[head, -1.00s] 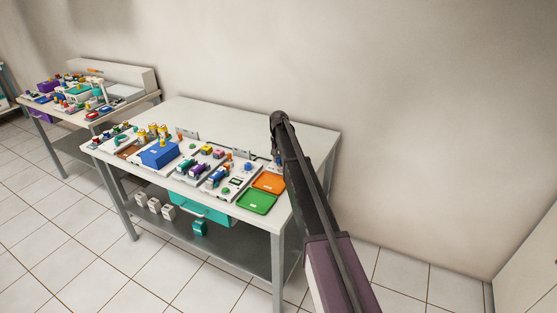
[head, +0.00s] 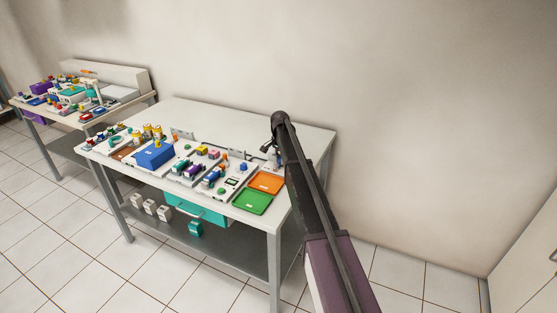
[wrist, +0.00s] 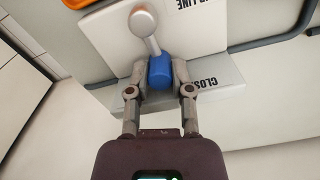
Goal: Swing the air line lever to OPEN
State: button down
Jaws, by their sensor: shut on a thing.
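The air line lever shows in the wrist view as a blue block (wrist: 161,71) beside a grey rod with a round grey knob (wrist: 143,22). My gripper (wrist: 160,82) is shut, with one finger on each side of the blue block. An "AIR LINE" label (wrist: 205,4), partly cut off, is above. In the head view my gripper (head: 266,148) is small at the table's right back part, partly hidden by my arm.
A dark pipe (wrist: 285,34) runs along the right in the wrist view. In the head view an orange tray (head: 266,182) and a green tray (head: 252,202) lie left of my arm. A blue box (head: 155,155) and several small parts stand further left. The table's back is mostly clear.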

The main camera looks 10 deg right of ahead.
jog(key=shift+s, duration=0.1)
dwell(0.3)
jog(key=c, duration=0.5)
grip_release()
jog(key=shift+w+a+n, duration=0.2)
jog(key=shift+a+n, duration=0.05)
jog(key=shift+n, duration=0.55)
jog(key=shift+w+a+n, duration=0.2)
jog(key=shift+n, duration=0.6)
jog(key=n, duration=0.2)
jog(key=a+n, duration=0.1)
jog(key=n, duration=0.1)
jog(key=shift+w+a, duration=0.1)
jog(key=shift+a, duration=0.1)
notch_tip(320, 180, up, 14)
jog(key=p, duration=1.4)
jog(key=s+f+b, duration=0.2)
jog(key=s, duration=0.8)
jog(key=s+f+n+b, duration=0.1)
jog(key=s+f+b, duration=0.1)
jog(key=s, duration=0.9)
jog(key=s+f+n+b, duration=0.1)
jog(key=s, duration=0.9)
jog(key=shift+s+f+b, duration=0.15)
jog(key=shift+f+b, duration=0.25)
